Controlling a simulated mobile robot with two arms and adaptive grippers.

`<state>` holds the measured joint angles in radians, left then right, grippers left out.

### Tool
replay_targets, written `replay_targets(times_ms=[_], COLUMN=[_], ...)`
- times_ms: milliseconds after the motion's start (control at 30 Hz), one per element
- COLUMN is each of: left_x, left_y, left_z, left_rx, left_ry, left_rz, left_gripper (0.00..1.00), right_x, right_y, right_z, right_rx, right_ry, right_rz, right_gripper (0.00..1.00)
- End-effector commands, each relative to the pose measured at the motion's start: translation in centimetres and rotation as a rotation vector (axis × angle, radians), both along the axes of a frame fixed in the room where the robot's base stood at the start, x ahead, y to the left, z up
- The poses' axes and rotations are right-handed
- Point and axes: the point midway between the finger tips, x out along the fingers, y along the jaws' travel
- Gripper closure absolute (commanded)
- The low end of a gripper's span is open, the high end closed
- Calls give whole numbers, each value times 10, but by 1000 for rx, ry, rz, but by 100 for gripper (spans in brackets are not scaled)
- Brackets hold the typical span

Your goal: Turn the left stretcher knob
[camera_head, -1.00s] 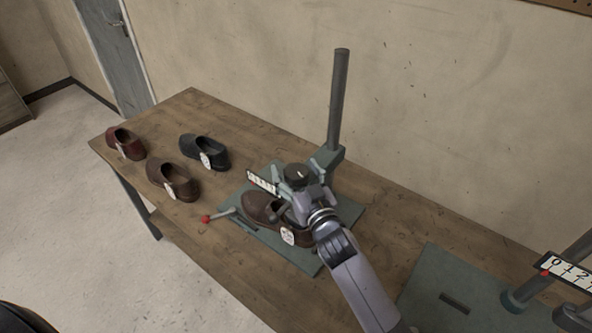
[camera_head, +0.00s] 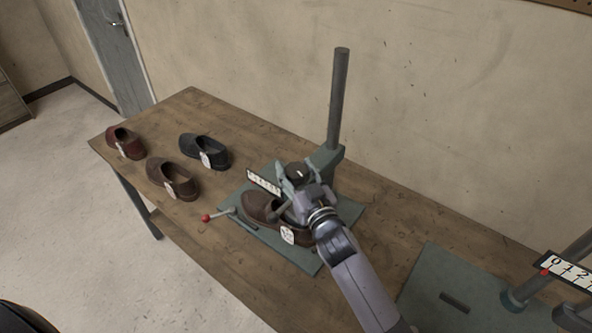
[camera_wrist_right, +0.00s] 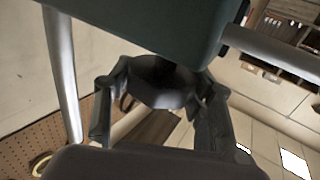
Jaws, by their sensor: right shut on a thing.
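The left stretcher knob (camera_head: 297,174) is a round dark knob with a pale mark on top, on the green stretcher (camera_head: 328,160) with the tall grey post. My right gripper (camera_head: 304,184) is shut on the knob, with its fingers at either side. In the right wrist view the dark knob (camera_wrist_right: 160,84) sits between the fingers of my right gripper (camera_wrist_right: 158,92), under a green block. A brown shoe (camera_head: 262,206) with a white tag is on the stretcher below the gripper, partly hidden by my arm. My left gripper is not in view.
A red-tipped lever (camera_head: 207,217) sticks out at the stretcher's left. Three other tagged shoes stand on the left of the wooden table (camera_head: 200,110): red (camera_head: 126,142), brown (camera_head: 172,177) and black (camera_head: 204,150). A second stretcher base (camera_head: 425,285) is at the right.

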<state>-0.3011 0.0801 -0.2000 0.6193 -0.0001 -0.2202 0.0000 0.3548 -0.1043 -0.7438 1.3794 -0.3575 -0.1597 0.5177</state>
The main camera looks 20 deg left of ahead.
Motion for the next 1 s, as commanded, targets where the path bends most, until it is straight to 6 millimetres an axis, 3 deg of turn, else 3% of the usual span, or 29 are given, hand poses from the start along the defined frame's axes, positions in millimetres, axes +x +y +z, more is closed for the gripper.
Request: replay_targets(times_ms=[400,700,1000], left_x=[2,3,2], left_y=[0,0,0], left_z=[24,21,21], left_rx=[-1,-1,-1], left_ry=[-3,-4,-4], left_rz=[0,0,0], left_gripper=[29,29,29], right_x=[1,0,-1], right_y=[1,2,0], right_z=[4,1,0], right_rx=[-8,-1,1], right_ry=[-9,-6,0], right_rz=[188,342,365], right_gripper=[78,78,78])
